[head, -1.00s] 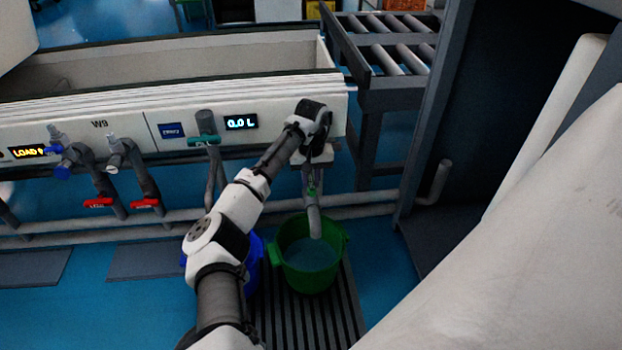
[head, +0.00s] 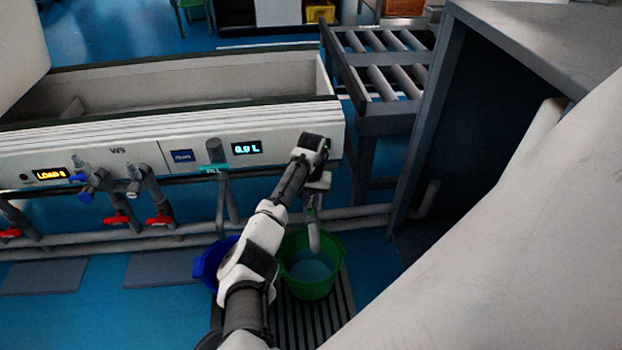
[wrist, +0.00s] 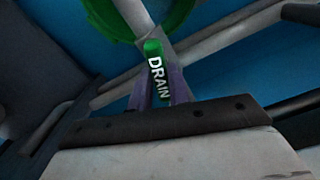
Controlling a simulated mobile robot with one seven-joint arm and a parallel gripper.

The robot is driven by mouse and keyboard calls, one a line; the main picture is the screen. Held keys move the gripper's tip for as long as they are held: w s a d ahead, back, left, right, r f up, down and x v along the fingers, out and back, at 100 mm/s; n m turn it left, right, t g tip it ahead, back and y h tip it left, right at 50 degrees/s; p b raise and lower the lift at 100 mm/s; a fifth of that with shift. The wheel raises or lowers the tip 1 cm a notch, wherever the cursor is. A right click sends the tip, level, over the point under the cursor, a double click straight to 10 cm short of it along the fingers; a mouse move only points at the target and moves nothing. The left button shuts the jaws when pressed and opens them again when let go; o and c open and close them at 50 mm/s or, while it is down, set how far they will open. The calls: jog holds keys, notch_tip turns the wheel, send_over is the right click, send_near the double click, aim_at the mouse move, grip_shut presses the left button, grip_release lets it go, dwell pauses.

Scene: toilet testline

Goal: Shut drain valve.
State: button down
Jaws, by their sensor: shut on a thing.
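The drain valve handle (wrist: 157,72) is a green lever marked DRAIN in the wrist view. It lies between the purple fingers of my gripper (wrist: 161,88), which is shut on it. The handle runs roughly along the line of the pale drain pipe (wrist: 134,14), slightly tilted. In the head view my gripper (head: 312,202) is below the right end of the trough, at the top of the drain spout (head: 314,236). The handle is hard to make out there. The spout curves down into a green bucket (head: 309,276), which holds bluish liquid.
A blue bucket (head: 208,265) stands left of the green one, partly behind my arm. The W9 trough (head: 180,95) carries red-handled valves (head: 117,218) and a teal FILL valve (head: 214,160). A roller rack (head: 385,70) and dark cabinet (head: 480,130) stand at right.

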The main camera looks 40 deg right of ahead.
aim_at(312, 201)
jog(key=m+p, duration=0.2)
jog(key=shift+r+m, duration=0.15)
jog(key=shift+m, duration=0.25)
jog(key=m+p, duration=0.1)
jog(key=m, duration=0.2)
jog(key=shift+m+p, duration=0.3)
jog(key=m, duration=0.4)
jog(key=shift+p, duration=0.4)
jog(key=shift+d+m, duration=0.1)
jog(key=shift+m, duration=1.9)
jog(key=c, duration=1.3)
grip_release()
notch_tip(312, 201, up, 14)
jog(key=p, duration=0.3)
jog(key=shift+f, duration=0.2)
